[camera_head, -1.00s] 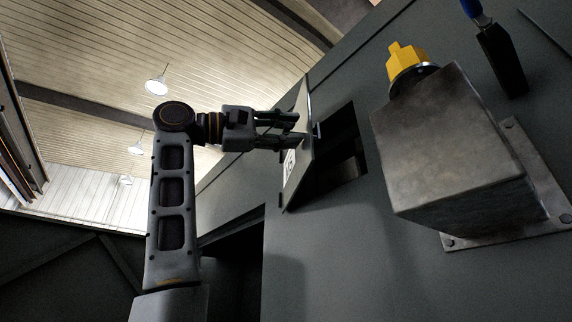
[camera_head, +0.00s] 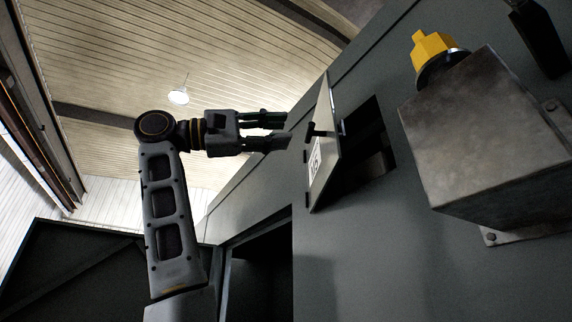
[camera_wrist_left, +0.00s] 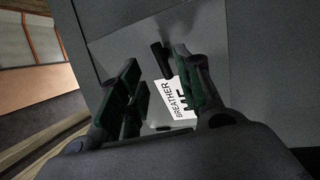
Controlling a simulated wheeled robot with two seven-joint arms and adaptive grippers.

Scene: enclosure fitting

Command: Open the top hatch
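The hatch door (camera_head: 326,165) is a grey panel with a white label, swung outward from the dark enclosure wall. The dark rectangular opening (camera_head: 368,135) shows behind it. A small black handle (camera_head: 318,131) stands out from the door's outer face. My left gripper (camera_head: 287,128) is open and empty, just left of the handle and apart from it. In the left wrist view, its fingers (camera_wrist_left: 157,72) are spread, with the handle (camera_wrist_left: 160,58) beyond them and part of a label reading "BREATHER" (camera_wrist_left: 180,100) between them. My right gripper is not in view.
A grey metal box (camera_head: 485,140) with a yellow knob (camera_head: 433,48) juts from the wall right of the hatch. A black handle-like part (camera_head: 538,38) is at the upper right. Free space lies left of the door, around my left arm.

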